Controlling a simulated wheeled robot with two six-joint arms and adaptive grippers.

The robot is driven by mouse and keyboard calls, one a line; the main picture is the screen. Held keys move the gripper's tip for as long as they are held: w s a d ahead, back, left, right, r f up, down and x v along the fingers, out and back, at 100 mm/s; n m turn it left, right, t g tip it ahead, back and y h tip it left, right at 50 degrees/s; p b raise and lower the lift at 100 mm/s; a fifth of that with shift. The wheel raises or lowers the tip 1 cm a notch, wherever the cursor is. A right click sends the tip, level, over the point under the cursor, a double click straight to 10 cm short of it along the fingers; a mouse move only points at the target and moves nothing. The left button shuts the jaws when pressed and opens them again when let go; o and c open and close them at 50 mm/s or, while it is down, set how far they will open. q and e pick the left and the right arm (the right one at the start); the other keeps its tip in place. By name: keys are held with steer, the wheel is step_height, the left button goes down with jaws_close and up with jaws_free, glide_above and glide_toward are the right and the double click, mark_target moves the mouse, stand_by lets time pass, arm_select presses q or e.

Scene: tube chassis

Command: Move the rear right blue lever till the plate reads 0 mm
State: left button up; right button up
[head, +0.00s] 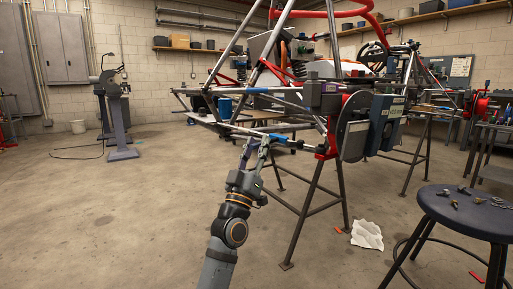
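The tube chassis (283,27) stands raised on trestles. A blue rod-like part (279,136) shows low at its near corner, beside a red upright; it may be the rear right lever. My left gripper (257,143) comes up from below, its fingers apart, just left of this blue part. I cannot tell whether they touch it. A box-like plate with a blue face (387,121) sits at the hub, right of the gripper. Its reading is too small to make out. My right gripper is out of view.
Trestle legs (308,211) stand right of my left arm. A round stool (468,208) with small parts on it is at the lower right. A white cloth (367,235) lies on the floor. The floor at the left is mostly clear.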

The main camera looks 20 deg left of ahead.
arm_select(q)
steer(key=shift+r, duration=0.1)
step_height(320, 180, up, 10)
steer(key=shift+f, duration=0.1)
stand_by(0.4)
steer(key=shift+f, duration=0.1)
